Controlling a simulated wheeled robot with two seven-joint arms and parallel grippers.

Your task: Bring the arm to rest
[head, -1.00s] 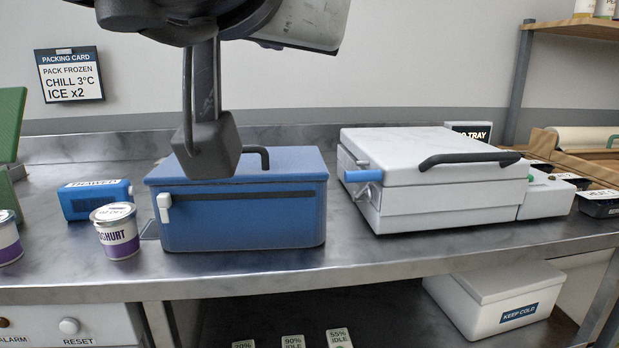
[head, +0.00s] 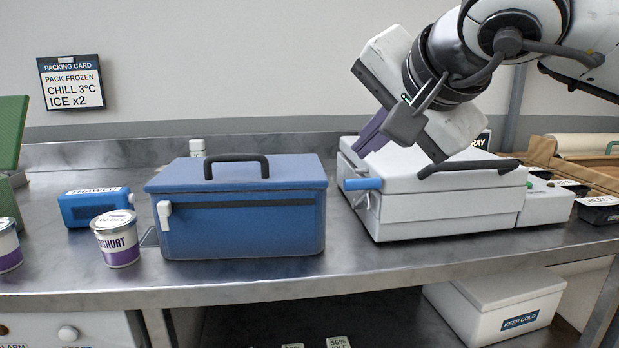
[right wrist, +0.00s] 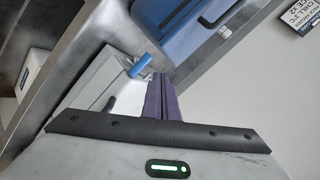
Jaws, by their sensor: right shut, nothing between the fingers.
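My right gripper (head: 372,138) is in the upper right of the head view, its arm coming in from the right edge. Its purple fingers are together and empty, in front of or above the white lidded machine (head: 450,215); I cannot tell the gap. In the right wrist view the fingers (right wrist: 160,98) point toward the machine's blue handle (right wrist: 142,66). My left gripper is not in view.
A blue cool box (head: 240,225) with its lid down stands at middle left. A blue pack (head: 88,207) and yoghurt tubs (head: 116,245) are left of it. A packing card (head: 72,82) hangs on the wall. A white keep-cold box (head: 495,300) sits below the counter.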

